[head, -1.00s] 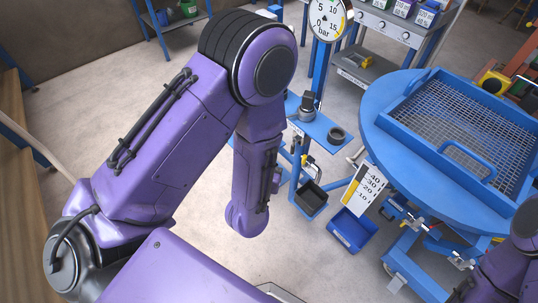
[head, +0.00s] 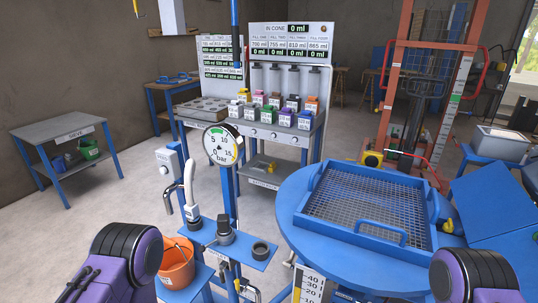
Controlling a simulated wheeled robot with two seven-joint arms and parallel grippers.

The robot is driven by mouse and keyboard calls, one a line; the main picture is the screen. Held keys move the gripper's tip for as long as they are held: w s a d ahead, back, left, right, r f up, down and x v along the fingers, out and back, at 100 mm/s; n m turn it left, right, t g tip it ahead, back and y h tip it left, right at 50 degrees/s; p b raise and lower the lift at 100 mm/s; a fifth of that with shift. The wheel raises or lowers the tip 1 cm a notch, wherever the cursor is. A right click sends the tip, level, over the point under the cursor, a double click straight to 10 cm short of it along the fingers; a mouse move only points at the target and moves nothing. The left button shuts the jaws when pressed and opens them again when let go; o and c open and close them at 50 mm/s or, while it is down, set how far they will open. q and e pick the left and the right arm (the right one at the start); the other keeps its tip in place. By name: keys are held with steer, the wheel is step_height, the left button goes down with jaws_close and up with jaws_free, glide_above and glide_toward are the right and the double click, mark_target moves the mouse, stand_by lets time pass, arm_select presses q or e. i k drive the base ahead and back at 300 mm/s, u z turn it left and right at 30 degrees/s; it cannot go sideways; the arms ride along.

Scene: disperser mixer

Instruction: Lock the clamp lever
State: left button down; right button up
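I cannot make out a clamp lever for certain. The round blue table (head: 300,238) stands at the right of centre. A blue sieve frame with wire mesh (head: 368,205) lies on top of it. A scale plate (head: 309,287) shows at the table's front, cut off by the lower edge. Only purple parts of my two arms show at the lower left and lower right. Both grippers are out of the picture, so what they hold is hidden.
A blue stand with a pressure gauge (head: 222,144) and an orange bucket (head: 176,262) is left of the table. A dispensing bench (head: 270,133) stands behind. A sieve cart (head: 60,130) is far left. An orange lifting frame (head: 455,110) is back right. Floor at left is clear.

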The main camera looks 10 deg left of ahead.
mark_target(202, 248)
steer(key=z, duration=0.85)
steer(key=k, duration=0.35)
steer(key=u, duration=0.85)
